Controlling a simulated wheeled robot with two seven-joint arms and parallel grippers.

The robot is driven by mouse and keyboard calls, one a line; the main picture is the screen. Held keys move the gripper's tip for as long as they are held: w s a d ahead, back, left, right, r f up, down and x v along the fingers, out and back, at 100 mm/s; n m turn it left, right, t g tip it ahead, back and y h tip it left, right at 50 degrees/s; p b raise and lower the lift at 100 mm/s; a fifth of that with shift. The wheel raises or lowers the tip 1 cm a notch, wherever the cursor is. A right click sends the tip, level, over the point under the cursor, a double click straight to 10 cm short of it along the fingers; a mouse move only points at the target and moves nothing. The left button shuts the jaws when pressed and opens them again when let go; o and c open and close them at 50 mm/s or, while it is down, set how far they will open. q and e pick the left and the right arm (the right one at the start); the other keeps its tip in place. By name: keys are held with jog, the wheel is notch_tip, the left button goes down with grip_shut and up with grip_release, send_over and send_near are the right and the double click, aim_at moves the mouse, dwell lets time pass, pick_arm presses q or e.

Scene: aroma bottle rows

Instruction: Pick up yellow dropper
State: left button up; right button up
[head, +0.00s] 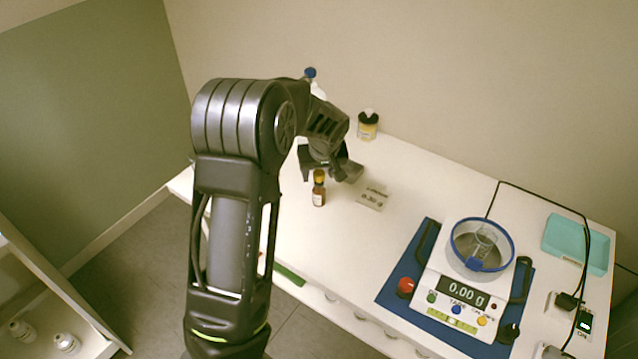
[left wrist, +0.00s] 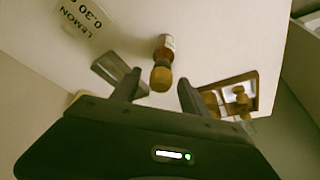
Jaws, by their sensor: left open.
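The yellow dropper (head: 319,190) is a small amber bottle with a yellow cap and a pale label. It stands on the white table just in front of my left gripper (head: 333,172) in the head view. In the left wrist view the yellow dropper (left wrist: 162,76) shows cap-first between the two open fingers, with space on both sides. My left gripper is open and empty. My right gripper does not show.
A card reading LEMON 0.30 (left wrist: 77,22) lies near the bottle. A scale (head: 458,301) on a blue mat stands to the right, with a teal tray (head: 574,244) behind. A jar (head: 367,126) stands at the back. My left arm hides the table's left part.

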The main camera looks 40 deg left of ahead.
pick_arm(q)
jog(key=shift+c, duration=0.5)
jog(key=c, duration=0.7)
